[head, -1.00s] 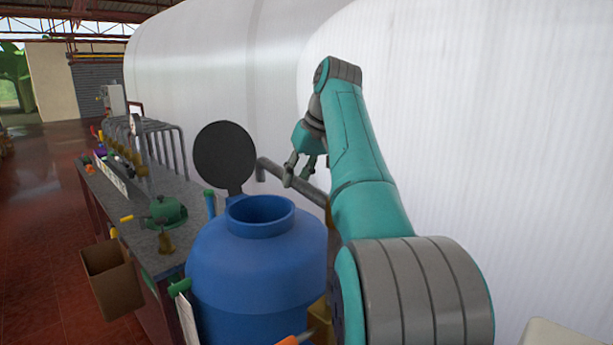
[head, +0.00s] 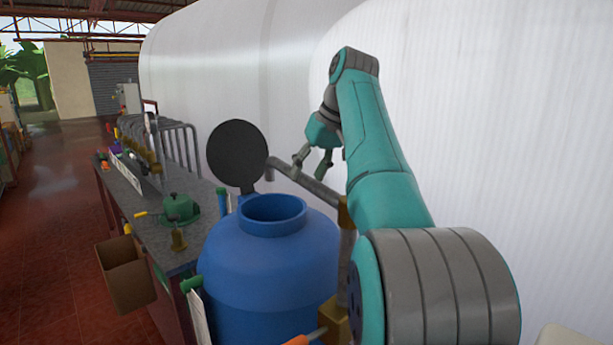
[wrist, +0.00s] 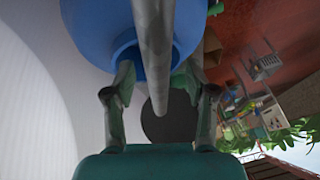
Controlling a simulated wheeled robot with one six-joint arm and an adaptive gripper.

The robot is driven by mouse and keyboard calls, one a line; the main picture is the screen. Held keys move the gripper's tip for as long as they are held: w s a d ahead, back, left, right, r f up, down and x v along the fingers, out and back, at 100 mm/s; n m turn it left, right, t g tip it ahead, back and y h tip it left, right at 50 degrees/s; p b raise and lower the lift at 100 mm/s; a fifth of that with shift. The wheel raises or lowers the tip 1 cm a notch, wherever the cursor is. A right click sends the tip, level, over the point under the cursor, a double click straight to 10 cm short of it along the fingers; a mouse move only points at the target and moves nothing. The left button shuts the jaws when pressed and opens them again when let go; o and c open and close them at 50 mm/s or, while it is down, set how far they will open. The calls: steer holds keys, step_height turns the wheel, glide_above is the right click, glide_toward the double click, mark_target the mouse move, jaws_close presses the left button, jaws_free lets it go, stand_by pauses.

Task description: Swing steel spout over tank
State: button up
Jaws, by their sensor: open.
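The steel spout (head: 319,188) is a grey pipe running from a brass elbow (head: 345,211) on a post at the tank's right towards a bent end behind the tank's mouth. The blue tank (head: 265,262) is upright with an open round mouth (head: 272,211). My gripper (head: 311,172) is open at the spout's outer half. In the wrist view the spout (wrist: 153,45) runs between the two spread fingers of my gripper (wrist: 163,88), with a gap on each side. The tank (wrist: 95,25) lies beyond it.
A dark round disc (head: 237,154) stands upright behind the tank's mouth. A bench (head: 150,228) with a green device (head: 180,208) and brass taps is on the left, with a brown bin (head: 127,275) at its side. Large white walls rise close behind my arm.

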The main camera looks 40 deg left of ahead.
steer(key=shift+v, duration=2.95)
